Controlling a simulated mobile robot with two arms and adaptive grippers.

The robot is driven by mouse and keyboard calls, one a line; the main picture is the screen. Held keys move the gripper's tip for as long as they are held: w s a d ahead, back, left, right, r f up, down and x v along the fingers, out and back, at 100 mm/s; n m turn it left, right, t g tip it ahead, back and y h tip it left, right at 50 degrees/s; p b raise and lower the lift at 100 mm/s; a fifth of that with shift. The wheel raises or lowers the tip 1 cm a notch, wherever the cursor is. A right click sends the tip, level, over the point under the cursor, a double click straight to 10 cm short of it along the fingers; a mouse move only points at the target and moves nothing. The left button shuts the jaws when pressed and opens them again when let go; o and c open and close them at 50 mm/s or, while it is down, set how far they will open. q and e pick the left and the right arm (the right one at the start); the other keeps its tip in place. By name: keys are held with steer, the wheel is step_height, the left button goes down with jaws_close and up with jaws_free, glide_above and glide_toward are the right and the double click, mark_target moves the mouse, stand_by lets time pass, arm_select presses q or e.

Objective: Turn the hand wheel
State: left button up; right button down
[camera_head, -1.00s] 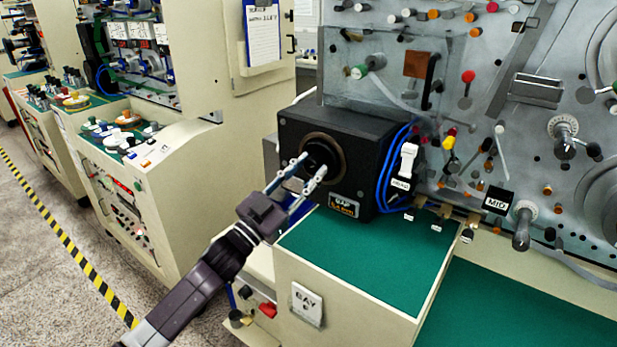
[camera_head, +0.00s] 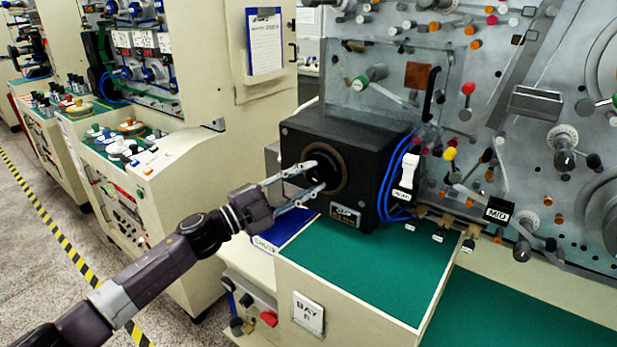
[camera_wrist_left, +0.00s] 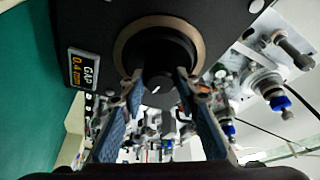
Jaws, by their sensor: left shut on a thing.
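The hand wheel (camera_head: 326,172) is a round black knob inside a brown ring on the front of a black box (camera_head: 358,165). My left gripper (camera_head: 317,176) reaches it from the left, with one finger above the other in the head view. In the left wrist view the black wheel (camera_wrist_left: 158,52) shows a small white mark on its hub. The fingertips of my left gripper (camera_wrist_left: 160,82) are on either side of that hub and shut on it. The fingers partly cover the wheel in the head view. My right gripper is not in view.
The box stands on a green-topped cream bench (camera_head: 365,275). A blue labelled tray (camera_head: 283,232) lies below my left gripper. Blue cables (camera_head: 392,190) and a grey panel (camera_head: 540,120) with many knobs are to the right. A "GAP 0.4 mm" label (camera_wrist_left: 84,70) is beside the wheel.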

arm_select(q)
steer(key=shift+f+m, duration=0.1)
steer(key=shift+m, duration=0.4)
steer(key=o, duration=1.2)
steer(key=shift+c, duration=0.2)
steer(key=shift+a, duration=0.1)
steer(key=v, duration=1.2)
steer(key=shift+r, duration=0.2)
